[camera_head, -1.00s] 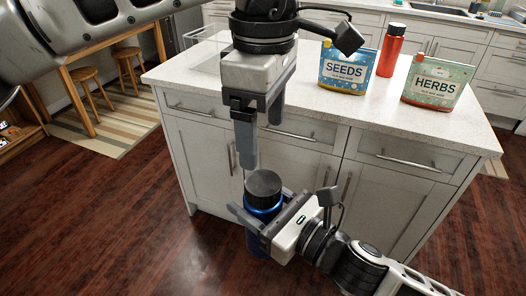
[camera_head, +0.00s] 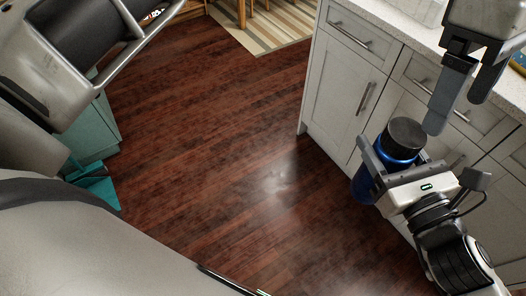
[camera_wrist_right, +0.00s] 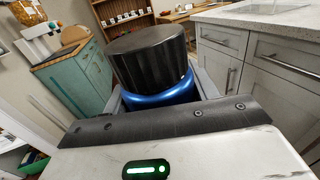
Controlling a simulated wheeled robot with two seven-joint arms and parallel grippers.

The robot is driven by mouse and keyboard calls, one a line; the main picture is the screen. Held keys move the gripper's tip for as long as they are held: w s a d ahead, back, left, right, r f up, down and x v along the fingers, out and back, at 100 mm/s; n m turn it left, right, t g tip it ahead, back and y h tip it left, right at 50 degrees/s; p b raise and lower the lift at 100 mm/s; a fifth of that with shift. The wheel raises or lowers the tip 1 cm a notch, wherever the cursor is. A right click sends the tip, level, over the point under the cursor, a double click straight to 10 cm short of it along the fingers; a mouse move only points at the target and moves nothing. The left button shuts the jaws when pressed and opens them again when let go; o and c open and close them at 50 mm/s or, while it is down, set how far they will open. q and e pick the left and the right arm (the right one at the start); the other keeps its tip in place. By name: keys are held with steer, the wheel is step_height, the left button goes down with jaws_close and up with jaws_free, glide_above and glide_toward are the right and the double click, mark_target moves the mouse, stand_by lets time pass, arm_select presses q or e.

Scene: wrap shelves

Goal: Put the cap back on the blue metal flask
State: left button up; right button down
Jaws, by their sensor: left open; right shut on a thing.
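The blue metal flask (camera_head: 366,184) is held upright in my right gripper (camera_head: 402,160), in front of the white cabinets. The black cap (camera_head: 406,133) sits on top of the flask. In the right wrist view the cap (camera_wrist_right: 150,56) rests over the shiny blue shoulder of the flask (camera_wrist_right: 160,95), with no gap that I can see. My left gripper (camera_head: 458,112) hangs down from the upper right, open and empty. Its fingertips are close to the cap and appear clear of it.
The white counter (camera_head: 410,18) and its cabinets (camera_head: 342,85) stand behind the flask, at the right. Open wooden floor (camera_head: 220,140) fills the middle. A teal cabinet (camera_head: 92,140) stands at the left; it also shows in the right wrist view (camera_wrist_right: 75,80).

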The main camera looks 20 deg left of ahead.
arm_select(q)
steer(key=s+d+r+n+g+h, duration=0.2)
steer(key=s+d+g+h, duration=0.4)
steer(key=s+g+h, duration=0.35)
steer(key=w+a+r+n+t+h, duration=0.3)
steer(key=w+a+n+h, duration=0.25)
steer(key=n+h, duration=0.65)
steer(key=w+a+f+n+t+y, duration=0.4)
steer(key=w+a+f+n+t, duration=0.15)
steer(key=n+t, duration=0.9)
steer(key=w+a+f+n+t+y, duration=0.4)
steer(key=a+f+n+t, duration=0.3)
steer(key=n+t, duration=0.7)
steer(key=s+a+f+n+g+y, duration=0.3)
steer(key=s+f+n+y, duration=0.1)
steer(key=f, duration=0.5)
steer(key=s+a+f+n+g+y, duration=0.3)
steer(key=f+n, duration=0.3)
steer(key=f, duration=0.4)
steer(key=s+a+f+n+g+y, duration=0.4)
steer(key=s+f+n+y, duration=0.1)
steer(key=f, duration=0.5)
steer(key=shift+s+a+f, duration=0.15)
steer(key=shift+a+f, duration=0.05)
steer(key=shift+a, duration=0.05)
